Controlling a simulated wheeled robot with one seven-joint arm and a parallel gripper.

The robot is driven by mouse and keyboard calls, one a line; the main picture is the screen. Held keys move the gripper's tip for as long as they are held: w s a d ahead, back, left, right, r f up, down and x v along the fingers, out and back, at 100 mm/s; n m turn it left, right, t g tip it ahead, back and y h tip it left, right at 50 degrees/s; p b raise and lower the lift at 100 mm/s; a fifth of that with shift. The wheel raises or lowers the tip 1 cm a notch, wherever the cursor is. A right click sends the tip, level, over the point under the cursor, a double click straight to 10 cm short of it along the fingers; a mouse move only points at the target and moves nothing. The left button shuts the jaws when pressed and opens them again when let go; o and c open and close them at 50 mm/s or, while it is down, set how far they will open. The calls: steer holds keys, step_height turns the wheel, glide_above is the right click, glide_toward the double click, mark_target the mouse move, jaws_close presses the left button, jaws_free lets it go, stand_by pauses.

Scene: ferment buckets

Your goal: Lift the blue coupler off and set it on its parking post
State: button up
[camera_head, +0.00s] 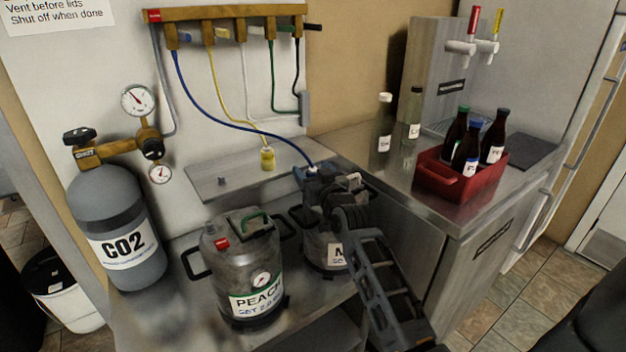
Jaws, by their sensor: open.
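The blue coupler (312,169) is at the end of the blue hose (205,103), at the top of the rear keg (322,252). That keg's label starts with "M"; the rest is hidden by my arm. My gripper (318,182) is open at the keg's top, right by the coupler. My wrist hides much of the coupler, so I cannot tell whether the fingers touch it. A steel ledge (205,192) on the wall has a bare short post (222,181) at left. The yellow coupler (267,158) stands farther right on this ledge.
The "PEACH" keg (243,272) stands in front of the ledge, left of my arm. A CO2 cylinder (112,225) with gauges is at left. Hoses hang from the manifold (225,27) above. A red crate of bottles (440,178) sits on the right counter.

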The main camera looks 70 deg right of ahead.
mark_target(313, 170)
steer(key=shift+c, duration=0.2)
steer(key=c, duration=1.1)
steer(key=shift+r, duration=0.1)
step_height(313, 170, up, 4)
steer(key=shift+f, duration=0.1)
steer(key=s+r, duration=0.2)
steer(key=s, duration=0.2)
steer(key=s+a+r+b, duration=0.1)
steer(key=s+r, duration=0.1)
steer(key=s, duration=0.1)
steer(key=s+a+r, duration=0.1)
steer(key=s+r, duration=0.2)
steer(key=s, duration=0.1)
steer(key=shift+s, duration=0.35)
